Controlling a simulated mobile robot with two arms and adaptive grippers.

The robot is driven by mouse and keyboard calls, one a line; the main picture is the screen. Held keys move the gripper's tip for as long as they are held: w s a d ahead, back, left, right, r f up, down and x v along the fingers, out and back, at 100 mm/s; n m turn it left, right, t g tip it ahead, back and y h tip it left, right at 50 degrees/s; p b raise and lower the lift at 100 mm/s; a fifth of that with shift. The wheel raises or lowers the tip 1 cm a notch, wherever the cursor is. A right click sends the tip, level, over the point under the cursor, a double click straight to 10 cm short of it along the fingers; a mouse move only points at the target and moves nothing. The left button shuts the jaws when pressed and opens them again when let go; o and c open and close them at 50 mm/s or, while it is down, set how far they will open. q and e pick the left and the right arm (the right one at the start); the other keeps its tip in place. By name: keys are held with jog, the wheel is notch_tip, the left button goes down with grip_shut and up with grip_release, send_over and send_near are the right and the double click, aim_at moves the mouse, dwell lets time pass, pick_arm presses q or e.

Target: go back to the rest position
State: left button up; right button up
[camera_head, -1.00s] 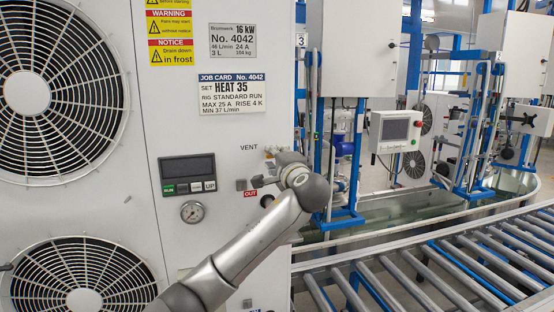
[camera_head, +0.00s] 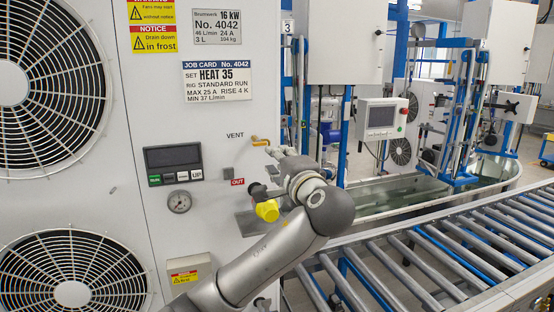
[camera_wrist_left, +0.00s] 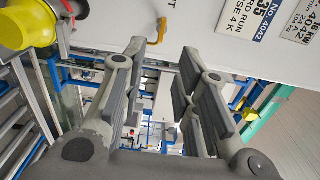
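My left arm crosses the lower middle of the head view, and its wrist lies in front of the white machine (camera_head: 215,125). In the left wrist view my left gripper (camera_wrist_left: 160,65) is open, with its fingers apart and nothing between the pads. A brass-coloured vent lever (camera_wrist_left: 162,28) shows beyond the fingertips, apart from them. It also shows in the head view (camera_head: 260,141) beside the word VENT. A yellow round part (camera_head: 267,210) shows just left of my wrist, near the OUT label; it also shows in the left wrist view (camera_wrist_left: 25,24). My right gripper is in neither view.
A roller conveyor (camera_head: 400,262) runs along the lower right. A display panel (camera_head: 381,119) and blue-framed stations stand behind it. The machine's front carries a job card (camera_head: 217,80), a control display (camera_head: 173,157) and a gauge (camera_head: 179,202).

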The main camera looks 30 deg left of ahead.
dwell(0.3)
